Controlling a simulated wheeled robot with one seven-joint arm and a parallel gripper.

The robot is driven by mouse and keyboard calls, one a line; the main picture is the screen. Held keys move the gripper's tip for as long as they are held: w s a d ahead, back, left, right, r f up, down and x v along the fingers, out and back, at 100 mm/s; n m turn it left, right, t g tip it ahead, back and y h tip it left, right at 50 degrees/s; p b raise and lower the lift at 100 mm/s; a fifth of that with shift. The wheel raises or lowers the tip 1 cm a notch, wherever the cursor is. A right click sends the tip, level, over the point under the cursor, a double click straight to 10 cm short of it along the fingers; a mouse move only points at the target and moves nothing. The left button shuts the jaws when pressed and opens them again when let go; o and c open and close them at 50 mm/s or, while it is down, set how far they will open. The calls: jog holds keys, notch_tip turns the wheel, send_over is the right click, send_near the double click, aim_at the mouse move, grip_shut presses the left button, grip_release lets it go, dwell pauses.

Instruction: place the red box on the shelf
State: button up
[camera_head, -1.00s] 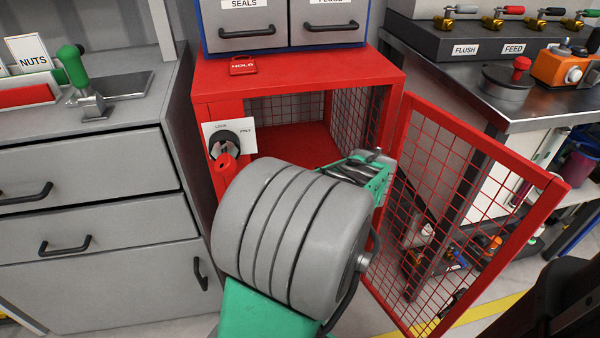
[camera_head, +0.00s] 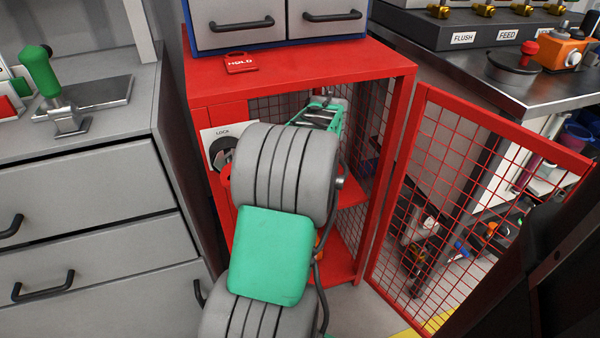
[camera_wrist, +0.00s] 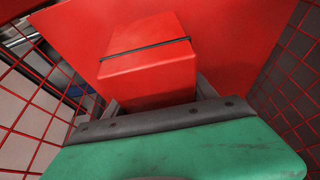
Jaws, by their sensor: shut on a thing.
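The red box (camera_wrist: 150,75), with a dark line around it, shows in the wrist view just beyond the green and grey body of my gripper (camera_wrist: 158,101). My gripper is shut on it; the finger ends are mostly hidden. In the head view, my gripper (camera_head: 324,112) is inside the open red cabinet, and my arm hides much of the opening. The red shelf (camera_head: 351,190) shows partly at mid-height in the cabinet. A red panel (camera_wrist: 235,45) lies behind the box in the wrist view; I cannot tell whether they touch.
The cabinet's mesh door (camera_head: 465,190) stands open to the right. Mesh walls flank my gripper on both sides. A red HOLD tag (camera_head: 241,63) lies on the cabinet top (camera_head: 310,75). Grey drawers (camera_head: 90,180) stand at left, a metal bench (camera_head: 490,85) at right.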

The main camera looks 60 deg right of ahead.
jog(key=w+d, duration=0.2)
jog(key=shift+w+d+b, duration=0.3)
jog(key=shift+w+d, duration=0.1)
notch_tip(320, 180, down, 4)
jog(key=shift+r+b, duration=0.2)
jog(key=shift+b, duration=1)
jog(key=shift+r, duration=0.15)
jog(key=o, duration=1.9)
jog(key=shift+f, duration=0.2)
